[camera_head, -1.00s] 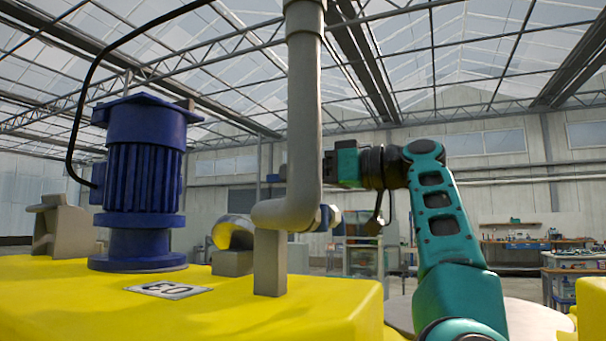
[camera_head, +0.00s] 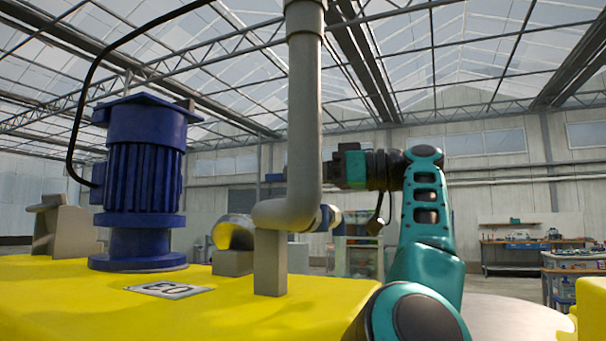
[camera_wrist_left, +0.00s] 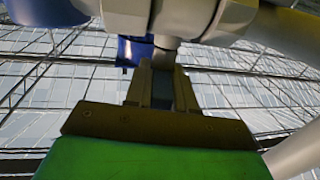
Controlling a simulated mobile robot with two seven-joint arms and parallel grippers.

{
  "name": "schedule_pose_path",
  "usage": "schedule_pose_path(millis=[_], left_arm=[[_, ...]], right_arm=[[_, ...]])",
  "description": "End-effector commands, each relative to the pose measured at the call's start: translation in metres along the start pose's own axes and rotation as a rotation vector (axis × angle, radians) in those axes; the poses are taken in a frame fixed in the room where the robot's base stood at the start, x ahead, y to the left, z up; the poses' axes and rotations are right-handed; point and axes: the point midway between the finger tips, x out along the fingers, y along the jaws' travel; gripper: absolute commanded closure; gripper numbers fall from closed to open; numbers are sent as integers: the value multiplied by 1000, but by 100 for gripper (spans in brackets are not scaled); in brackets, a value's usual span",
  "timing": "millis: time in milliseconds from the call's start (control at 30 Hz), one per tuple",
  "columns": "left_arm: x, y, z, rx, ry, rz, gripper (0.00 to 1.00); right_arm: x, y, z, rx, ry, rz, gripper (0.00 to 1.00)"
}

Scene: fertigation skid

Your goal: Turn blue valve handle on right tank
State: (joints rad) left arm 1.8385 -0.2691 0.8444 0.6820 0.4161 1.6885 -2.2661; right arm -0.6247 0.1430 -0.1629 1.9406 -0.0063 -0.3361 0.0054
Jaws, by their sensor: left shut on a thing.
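In the left wrist view my left gripper (camera_wrist_left: 161,72) points at the underside of grey hexagonal fittings (camera_wrist_left: 165,18). Its fingers are close together on a dark bluish piece. The blue valve handle (camera_wrist_left: 135,50) shows beside the fingertips, just under the fittings. How much of it lies between the fingers is hard to see. In the head view a teal arm of mine rises at the right of centre, and its wrist reaches left to behind the grey pipe (camera_head: 305,110). The pipe hides the fingertips there. My right gripper is not seen.
A yellow tank top (camera_head: 190,315) fills the lower left, with a blue motor (camera_head: 143,165), a label plate (camera_head: 168,290) and a grey post (camera_head: 269,262). A pale round surface (camera_head: 515,325) lies at the lower right. Workbenches (camera_head: 530,243) stand far back.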

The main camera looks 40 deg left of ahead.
Motion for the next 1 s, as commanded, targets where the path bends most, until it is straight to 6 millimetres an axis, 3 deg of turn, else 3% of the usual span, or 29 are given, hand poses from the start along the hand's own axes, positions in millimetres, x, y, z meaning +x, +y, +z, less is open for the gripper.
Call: schedule_pose_path(millis=[600,633,833,1000], left_arm=[[0,0,-1,-3,5,-75,100],[0,0,-1,-3,5,-74,75],[0,0,0,-3,4,-74,56],[0,0,0,-2,3,-74,55]], right_arm=[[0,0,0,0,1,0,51],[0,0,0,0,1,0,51],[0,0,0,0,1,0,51],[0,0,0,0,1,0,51]])
